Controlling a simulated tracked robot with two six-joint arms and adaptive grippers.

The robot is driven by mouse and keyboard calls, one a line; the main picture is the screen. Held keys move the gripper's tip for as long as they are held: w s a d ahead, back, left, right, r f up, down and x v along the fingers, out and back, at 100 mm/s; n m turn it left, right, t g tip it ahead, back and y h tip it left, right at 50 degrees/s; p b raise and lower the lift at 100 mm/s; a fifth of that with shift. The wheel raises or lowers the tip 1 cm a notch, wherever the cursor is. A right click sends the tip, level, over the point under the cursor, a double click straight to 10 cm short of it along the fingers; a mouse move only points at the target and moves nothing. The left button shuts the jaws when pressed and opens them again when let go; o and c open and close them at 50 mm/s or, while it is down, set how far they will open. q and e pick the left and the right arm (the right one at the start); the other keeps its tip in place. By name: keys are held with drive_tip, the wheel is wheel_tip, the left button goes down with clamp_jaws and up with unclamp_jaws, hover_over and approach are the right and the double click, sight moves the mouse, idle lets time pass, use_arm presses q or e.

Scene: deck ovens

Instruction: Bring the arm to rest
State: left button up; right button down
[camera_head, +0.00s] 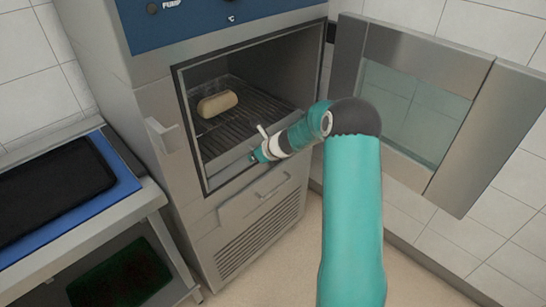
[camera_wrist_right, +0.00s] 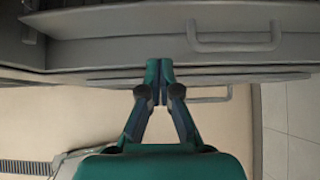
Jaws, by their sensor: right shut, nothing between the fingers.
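My right arm (camera_head: 353,220) comes in from the lower right in the head view, teal with a dark elbow joint. It bends left, and its forearm lies across the lower front of the open oven. My right gripper (camera_head: 260,157) is just before the bottom edge of the oven opening. In the right wrist view the gripper (camera_wrist_right: 160,72) has its two fingertips together, with nothing between them. Whether it touches the oven front I cannot tell. My left gripper is in neither view.
The deck oven (camera_head: 168,105) stands open, with a tan loaf (camera_head: 217,104) on its wire rack (camera_head: 235,125). Its door (camera_head: 430,75) is swung out to the right. A drawer handle (camera_head: 273,182) is below the opening. A steel table (camera_head: 85,230) with a dark tray (camera_head: 45,190) stands left.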

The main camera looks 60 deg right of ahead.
drive_tip(key=p+v, duration=0.1)
drive_tip(key=v, duration=0.8)
drive_tip(key=shift+r, duration=0.35)
drive_tip(key=w+a+f+n+g+y, duration=0.25)
drive_tip(key=a+f, duration=0.35)
drive_tip(key=a, duration=0.6)
drive_tip(key=w+a+f+n+g+y, duration=0.1)
drive_tip(key=w+a+f+n+y, duration=0.2)
drive_tip(key=a+f, duration=0.65)
drive_tip(key=s+a+f+n+g, duration=0.2)
drive_tip(key=s+a+f+n, duration=0.3)
drive_tip(key=s+a+n, duration=0.4)
drive_tip(key=s+a+f+n+g, duration=0.2)
drive_tip(key=s+a+f+n, duration=0.3)
drive_tip(key=n, duration=1.7)
drive_tip(key=s+a, duration=0.5)
drive_tip(key=a, duration=0.4)
drive_tip(key=shift+a+g, duration=0.25)
drive_tip(key=shift+g, duration=0.1)
